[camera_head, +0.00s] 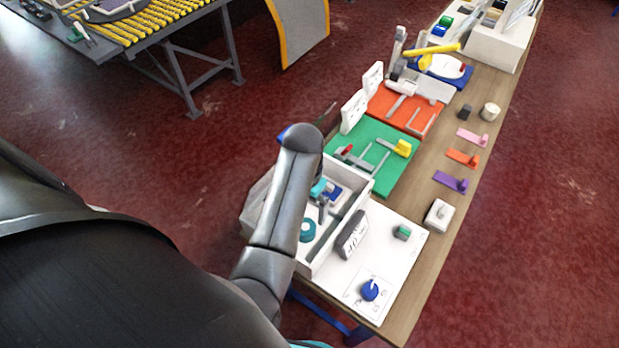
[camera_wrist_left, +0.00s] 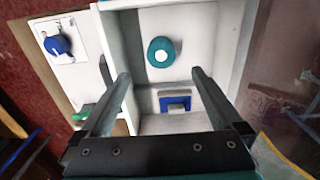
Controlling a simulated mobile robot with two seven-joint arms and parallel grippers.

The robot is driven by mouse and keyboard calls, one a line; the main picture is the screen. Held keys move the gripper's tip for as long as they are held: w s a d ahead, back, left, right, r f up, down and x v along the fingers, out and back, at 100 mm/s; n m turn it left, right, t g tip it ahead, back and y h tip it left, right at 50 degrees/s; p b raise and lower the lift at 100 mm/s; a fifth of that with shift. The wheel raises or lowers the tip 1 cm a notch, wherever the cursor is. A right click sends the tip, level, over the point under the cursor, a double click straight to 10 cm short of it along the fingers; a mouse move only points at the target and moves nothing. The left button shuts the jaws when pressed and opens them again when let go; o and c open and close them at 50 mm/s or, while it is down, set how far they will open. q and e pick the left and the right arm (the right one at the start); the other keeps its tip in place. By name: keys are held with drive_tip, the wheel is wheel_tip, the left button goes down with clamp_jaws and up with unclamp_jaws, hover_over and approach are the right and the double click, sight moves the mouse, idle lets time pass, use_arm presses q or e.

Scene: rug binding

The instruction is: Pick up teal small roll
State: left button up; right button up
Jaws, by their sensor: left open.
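The teal small roll (camera_head: 307,229) lies in a white open-topped box (camera_head: 361,187) on the workbench. In the left wrist view the roll (camera_wrist_left: 153,48) is a teal ring with a white centre, lying on the box floor. My left gripper (camera_wrist_left: 160,73) is open, its two fingers apart and nothing between them. The roll shows beyond the fingertips, roughly centred between them. In the head view my left arm covers part of the box, and the gripper (camera_head: 322,208) is partly hidden. My right gripper is in neither view.
A blue block with a grey top (camera_wrist_left: 175,103) lies in the box near the roll. The box walls stand close around the gripper. A white board with a blue knob (camera_head: 370,289) and a green block (camera_head: 402,232) lies beside it. Green (camera_head: 376,184) and orange (camera_head: 419,112) boards are farther along.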

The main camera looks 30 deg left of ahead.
use_arm(q)
hover_over(305, 227)
drive_tip(key=f, duration=0.2)
drive_tip(key=f+b, duration=0.1)
drive_tip(key=f, duration=0.2)
drive_tip(key=shift+s+d+f, duration=0.1)
drive_tip(key=shift+s+f, duration=0.05)
drive_tip(key=shift+s, duration=0.05)
drive_tip(key=shift+w+f+b, duration=0.15)
drive_tip(key=shift+f+b, duration=0.2)
drive_tip(key=shift+f, duration=1.25)
drive_tip(key=shift+w+f+b, duration=0.1)
drive_tip(key=shift+f+b, duration=0.2)
drive_tip(key=shift+f, duration=1.3)
drive_tip(key=shift+c, duration=0.2)
drive_tip(key=c, duration=1.4)
